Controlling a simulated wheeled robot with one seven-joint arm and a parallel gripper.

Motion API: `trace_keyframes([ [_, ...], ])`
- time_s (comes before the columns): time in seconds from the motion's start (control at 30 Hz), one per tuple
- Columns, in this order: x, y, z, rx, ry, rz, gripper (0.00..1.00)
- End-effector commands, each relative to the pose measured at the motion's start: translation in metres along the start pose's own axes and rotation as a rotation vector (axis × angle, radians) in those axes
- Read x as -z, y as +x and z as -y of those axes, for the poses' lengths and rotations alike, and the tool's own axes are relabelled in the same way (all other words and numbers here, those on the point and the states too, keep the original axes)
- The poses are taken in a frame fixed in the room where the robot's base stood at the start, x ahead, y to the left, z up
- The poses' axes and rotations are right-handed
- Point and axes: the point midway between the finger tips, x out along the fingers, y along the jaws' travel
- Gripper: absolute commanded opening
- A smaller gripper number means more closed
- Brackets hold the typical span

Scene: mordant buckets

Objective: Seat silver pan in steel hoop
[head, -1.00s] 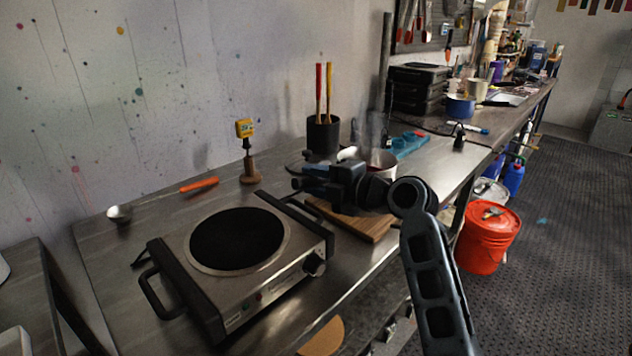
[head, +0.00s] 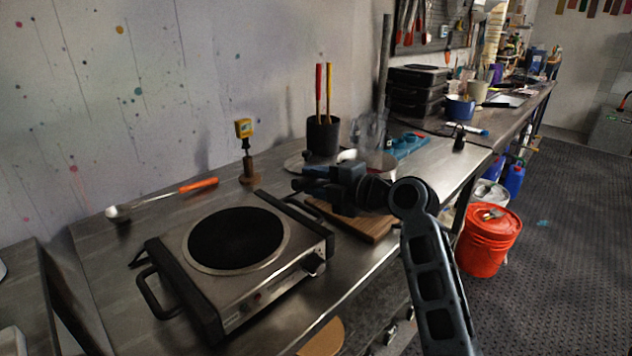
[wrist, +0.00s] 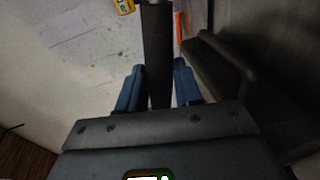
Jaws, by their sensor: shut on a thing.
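The silver pan (head: 386,160) is behind my gripper in the head view, mostly hidden, with a pale rim and faint steam above it. My gripper (head: 306,181) is over the bench, between the hot plate and the pan. In the wrist view its two blue fingers (wrist: 158,88) are closed on a long dark bar (wrist: 157,55), which looks like the pan's handle. The steel hoop (head: 228,270) is the bright ring around the black heating disc on the hot plate, and nothing sits in it. Whether the pan is clear of the bench is hidden.
A wooden board (head: 372,228) lies below my gripper. The hot plate (head: 270,285) has black side handles. A red bucket (head: 487,240) is on the floor.

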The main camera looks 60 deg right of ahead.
Motion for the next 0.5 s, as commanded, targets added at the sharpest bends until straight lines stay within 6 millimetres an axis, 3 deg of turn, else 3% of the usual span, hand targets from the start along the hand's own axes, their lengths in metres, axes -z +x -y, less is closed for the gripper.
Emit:
trace_keyframes([
  [0.5, -0.0006, 0.0009, 0.0042, -0.005, -0.005, 0.001, 0.0],
])
